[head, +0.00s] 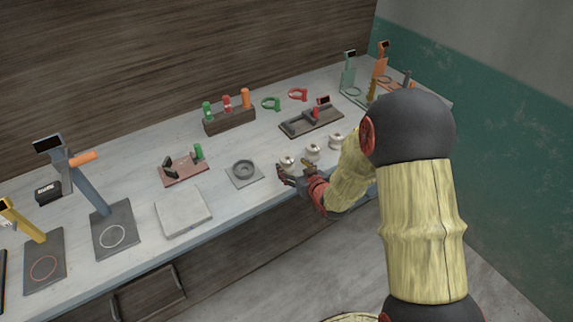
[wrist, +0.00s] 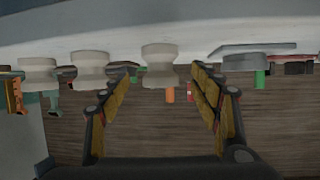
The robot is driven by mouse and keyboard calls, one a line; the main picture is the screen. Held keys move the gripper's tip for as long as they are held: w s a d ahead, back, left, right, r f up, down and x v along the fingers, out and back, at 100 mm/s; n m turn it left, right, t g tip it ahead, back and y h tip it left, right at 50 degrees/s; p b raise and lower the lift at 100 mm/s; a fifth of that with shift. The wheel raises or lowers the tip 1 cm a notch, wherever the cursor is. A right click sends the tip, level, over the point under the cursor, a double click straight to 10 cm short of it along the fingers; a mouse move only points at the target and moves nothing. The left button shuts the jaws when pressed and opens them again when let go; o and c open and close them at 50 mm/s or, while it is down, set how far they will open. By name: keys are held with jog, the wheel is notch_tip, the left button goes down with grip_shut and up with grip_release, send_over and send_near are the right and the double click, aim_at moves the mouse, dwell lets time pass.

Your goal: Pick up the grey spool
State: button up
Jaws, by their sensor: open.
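Three small pale spools stand in a row near the counter's front edge: a left one (head: 287,162), a middle one (head: 313,151) and a right one (head: 337,140). All look pale grey to cream, and I cannot tell by colour which is the grey spool. My gripper (head: 284,178) is at the front edge beside the left spool, open and empty. In the wrist view, which is upside down, one spool (wrist: 160,65) shows between the open fingers (wrist: 163,82), beyond the tips with no clear contact. The other two spools (wrist: 88,68) (wrist: 38,73) show outside the left finger.
A grey round dish on a square plate (head: 245,171) lies left of the spools. Behind stand a dark tool stand (head: 311,121) and a wooden block (head: 229,121) with coloured handles. A pale slab (head: 183,212) and upright stands (head: 113,232) fill the left. A green wall (head: 500,150) closes the right.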

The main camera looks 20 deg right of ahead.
jog(key=b+x, duration=0.1)
jog(key=x, duration=0.3)
jog(key=shift+w+a+b, duration=0.1)
jog(key=shift+w+b, duration=0.2)
jog(key=shift+w, duration=0.15)
jog(key=shift+c, duration=0.5)
jog(key=shift+r, duration=0.1)
jog(key=c, duration=1.4)
